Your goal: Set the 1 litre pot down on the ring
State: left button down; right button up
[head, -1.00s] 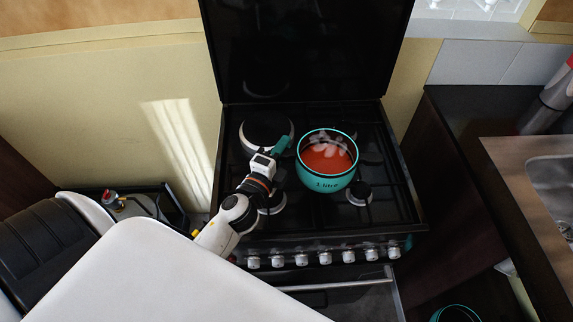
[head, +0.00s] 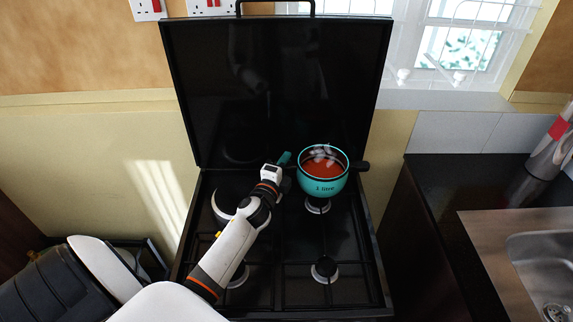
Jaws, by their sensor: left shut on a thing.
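The teal 1 litre pot (head: 323,187) is upright, with red-orange contents, over the back right ring (head: 317,207) of the stove. The front of that ring shows just below the pot; the rest is hidden. I cannot tell whether the pot touches the grate. My left gripper (head: 281,164) is at the pot's left side, shut on its teal handle (head: 285,158). My right gripper is not in view.
The black stove (head: 285,245) has its lid (head: 275,95) raised behind. The front right burner (head: 324,269) is bare. My left arm covers part of the left burners. A dark counter with a sink (head: 540,262) stands at the right.

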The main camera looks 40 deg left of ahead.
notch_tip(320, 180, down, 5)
jog(key=b, duration=0.4)
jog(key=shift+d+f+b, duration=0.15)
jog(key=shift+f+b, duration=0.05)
jog(key=shift+b, duration=0.2)
